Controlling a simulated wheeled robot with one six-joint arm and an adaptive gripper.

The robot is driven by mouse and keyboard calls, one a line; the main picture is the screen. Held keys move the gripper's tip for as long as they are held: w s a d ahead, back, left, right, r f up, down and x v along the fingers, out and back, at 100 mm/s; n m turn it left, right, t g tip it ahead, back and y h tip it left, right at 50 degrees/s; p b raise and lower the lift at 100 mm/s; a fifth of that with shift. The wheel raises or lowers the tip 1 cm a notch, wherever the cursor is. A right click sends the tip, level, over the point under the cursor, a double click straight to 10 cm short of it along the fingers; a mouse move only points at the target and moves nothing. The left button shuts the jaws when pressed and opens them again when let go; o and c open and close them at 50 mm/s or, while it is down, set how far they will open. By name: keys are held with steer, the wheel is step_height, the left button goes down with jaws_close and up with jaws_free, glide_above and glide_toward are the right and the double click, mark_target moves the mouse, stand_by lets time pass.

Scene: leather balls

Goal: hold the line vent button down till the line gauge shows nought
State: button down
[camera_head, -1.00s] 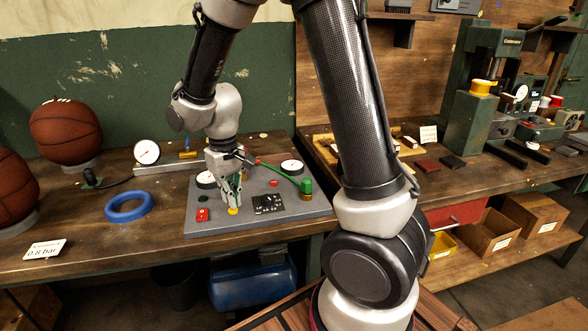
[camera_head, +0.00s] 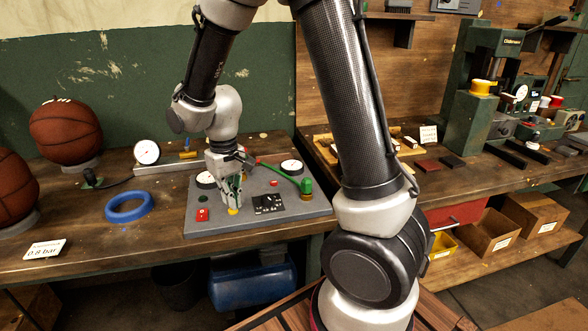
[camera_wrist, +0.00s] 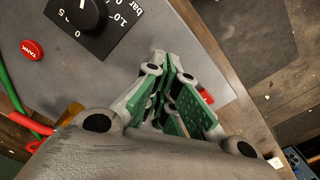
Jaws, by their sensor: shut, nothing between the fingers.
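My gripper (camera_head: 234,204) is shut and empty, pointing down over the front of the grey panel (camera_head: 310,209). Its fingertips are at a small yellow button (camera_head: 233,211) at the panel's front; whether they press it I cannot tell. In the wrist view the closed green-padded fingers (camera_wrist: 172,65) hide that button. No line vent label is readable. Two white dial gauges stand on the panel, one behind my gripper (camera_head: 205,179) and one at the back right (camera_head: 291,167). Their needles are too small to read, and I cannot tell which is the line gauge.
A red button marked TANK (camera_wrist: 32,50) and a black knob (camera_wrist: 88,14) on a bar scale sit on the panel. A blue ring (camera_head: 128,207) and basketballs (camera_head: 66,131) lie left.

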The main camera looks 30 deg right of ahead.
steer(key=shift+f, duration=1.05)
stand_by(7.0)
